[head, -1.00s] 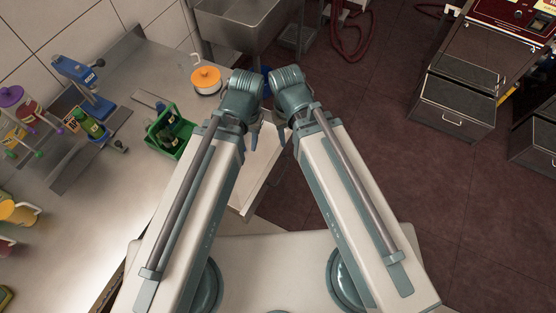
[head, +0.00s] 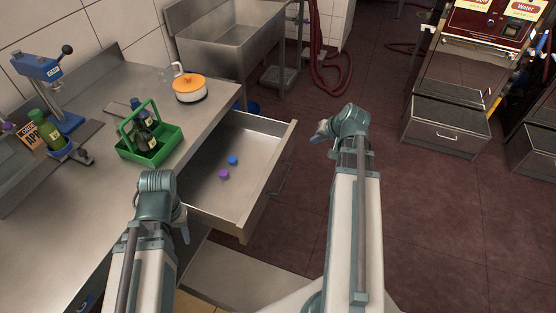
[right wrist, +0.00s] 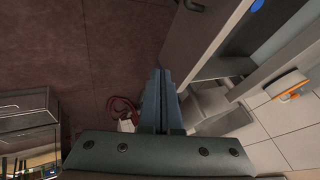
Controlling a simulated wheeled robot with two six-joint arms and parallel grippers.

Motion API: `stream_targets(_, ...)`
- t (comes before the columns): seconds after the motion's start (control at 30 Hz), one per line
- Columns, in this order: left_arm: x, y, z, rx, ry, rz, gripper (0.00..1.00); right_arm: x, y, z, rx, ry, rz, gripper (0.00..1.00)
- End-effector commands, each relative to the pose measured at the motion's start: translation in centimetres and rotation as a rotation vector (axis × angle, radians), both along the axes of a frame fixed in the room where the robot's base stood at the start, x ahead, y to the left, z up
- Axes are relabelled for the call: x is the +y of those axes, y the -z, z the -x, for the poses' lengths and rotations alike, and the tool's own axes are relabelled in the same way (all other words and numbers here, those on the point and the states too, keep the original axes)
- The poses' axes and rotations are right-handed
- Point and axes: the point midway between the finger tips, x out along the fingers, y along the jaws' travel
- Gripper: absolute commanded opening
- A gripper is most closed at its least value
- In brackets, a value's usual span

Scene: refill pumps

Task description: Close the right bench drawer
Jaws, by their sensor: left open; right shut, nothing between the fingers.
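The right bench drawer (head: 213,196) is pulled out from the steel bench, its front panel (head: 266,193) and bar handle (head: 286,178) facing right. A blue cap (head: 232,160) and a purple cap (head: 224,174) lie inside it. My right gripper (head: 320,131) is to the right of the drawer front, apart from it in the head view. In the right wrist view its fingers (right wrist: 161,85) are shut and empty, with the drawer front (right wrist: 215,40) at upper right. My left gripper (head: 184,226) is open, by the drawer's near left corner, partly hidden by its wrist.
A sink (head: 230,45) is behind. Open floor (head: 420,220) lies to the right, before steel cabinets (head: 450,120).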

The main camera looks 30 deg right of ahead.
Motion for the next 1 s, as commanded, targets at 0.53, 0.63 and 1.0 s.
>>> stream_targets(0.53,0.0,3.4,0.0,0.000,0.001,0.000,0.45,-2.8,2.9,-0.6,-0.037,0.059,-0.005,0.00)
stream_targets(0.63,0.0,4.9,0.0,0.000,0.001,0.000,0.45,-2.8,4.4,-1.6,-0.037,0.059,-0.005,0.00)
stream_targets(1.0,0.0,9.8,0.0,0.000,0.001,0.000,0.45,-2.6,9.3,-5.3,-0.035,0.059,-0.005,0.00)
